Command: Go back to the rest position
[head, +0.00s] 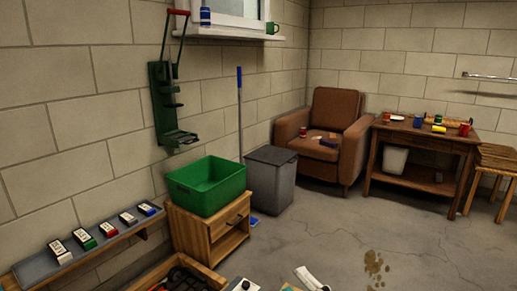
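Neither of my grippers is clearly visible in the head view. A white piece (311,279) shows at the bottom edge, right of centre, and a smaller white and dark piece (243,284) is left of it. Both are cut off by the frame, and I cannot tell what they are. No racecar can be made out.
A wooden tray (207,272) with dark contents is at the bottom. A green bin (206,185) stands on a wooden cabinet (211,234) by the left wall, near a grey shelf (92,243) and trash can (271,180). An armchair (333,107) and table (431,140) stand behind.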

